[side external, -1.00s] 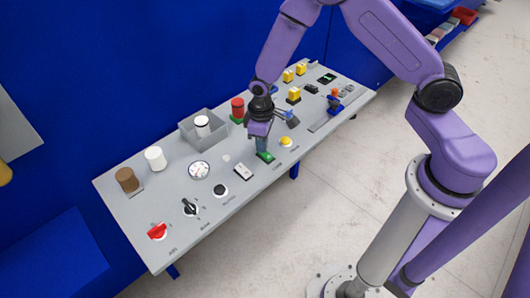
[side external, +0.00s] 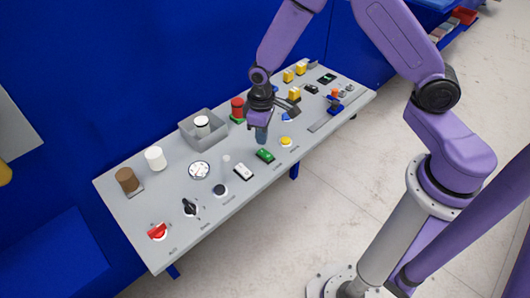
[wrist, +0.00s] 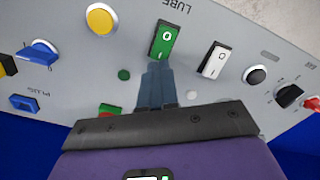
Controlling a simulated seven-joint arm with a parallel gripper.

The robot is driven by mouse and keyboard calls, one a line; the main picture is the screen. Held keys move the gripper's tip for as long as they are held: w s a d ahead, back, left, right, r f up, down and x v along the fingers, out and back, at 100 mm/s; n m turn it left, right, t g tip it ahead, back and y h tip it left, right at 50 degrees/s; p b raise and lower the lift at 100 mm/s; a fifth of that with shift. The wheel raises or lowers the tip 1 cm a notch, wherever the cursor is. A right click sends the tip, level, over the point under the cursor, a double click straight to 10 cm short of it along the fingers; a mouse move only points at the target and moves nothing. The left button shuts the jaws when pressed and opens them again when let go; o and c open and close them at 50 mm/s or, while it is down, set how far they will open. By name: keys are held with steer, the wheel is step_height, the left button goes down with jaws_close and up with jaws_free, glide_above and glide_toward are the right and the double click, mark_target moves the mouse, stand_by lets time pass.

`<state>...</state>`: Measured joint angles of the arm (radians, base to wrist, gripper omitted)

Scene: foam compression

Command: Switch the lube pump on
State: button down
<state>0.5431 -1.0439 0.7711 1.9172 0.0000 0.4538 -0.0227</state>
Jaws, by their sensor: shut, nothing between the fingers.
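The green rocker switch (side external: 265,155) sits near the panel's front edge. It also shows in the wrist view (wrist: 164,40), beside the printed word LUBE, with a white O mark on its face. I cannot tell for sure which end of the rocker is pressed in. My gripper (side external: 261,139) is shut and empty, with its fingers pointing down at the panel. In the wrist view its fingertips (wrist: 157,68) are just below the green switch in the picture and appear apart from it.
A white rocker switch (wrist: 216,62) is next to the green one, and a yellow button (wrist: 101,19) is on its other side.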

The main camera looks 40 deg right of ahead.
mark_target(263, 152)
steer(key=shift+r, duration=1.7)
steer(key=s+a+r+n, duration=0.1)
steer(key=s+r+n, duration=0.2)
steer(key=s+r, duration=0.8)
steer(key=s+d+r+n, duration=0.1)
steer(key=s+d+r, duration=0.1)
steer(key=s, duration=0.6)
steer(key=s+d+r+n, duration=0.2)
steer(key=s+d, duration=0.2)
steer(key=s, duration=0.4)
steer(key=shift+r+n, duration=0.3)
steer(key=shift+w, duration=0.1)
